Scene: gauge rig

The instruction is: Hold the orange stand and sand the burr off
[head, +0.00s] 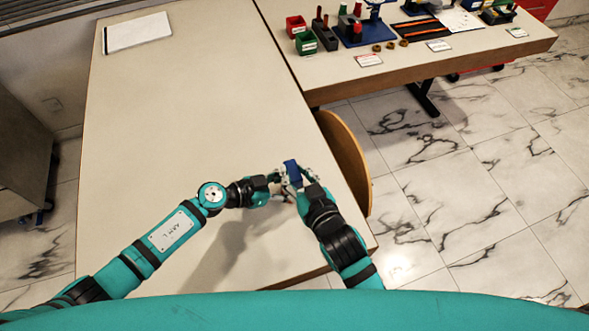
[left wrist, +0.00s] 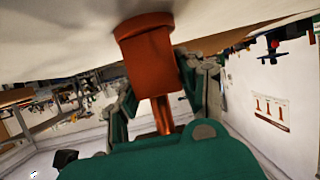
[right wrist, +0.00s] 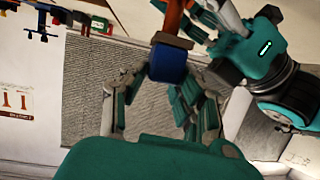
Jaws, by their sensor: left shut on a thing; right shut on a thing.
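In the left wrist view, the orange stand (left wrist: 147,52) has a wide round collar, a thick body and a thinner stem. My left gripper (left wrist: 165,88) is shut on its body. In the head view my left gripper (head: 274,182) is over the table's near right part, and the stand is hard to make out. My right gripper (head: 294,180) is shut on a blue block (head: 292,172) beside it. In the right wrist view, the blue block (right wrist: 167,64) with a brown edge is right by the stand's orange stem (right wrist: 175,16); contact is unclear. I cannot make out the burr.
The pale table (head: 185,110) is mostly clear, with a white pad (head: 137,33) at its far left. A wooden chair back (head: 347,160) stands at its right edge. A second table (head: 400,62) at the back right carries bins, tools and cards.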

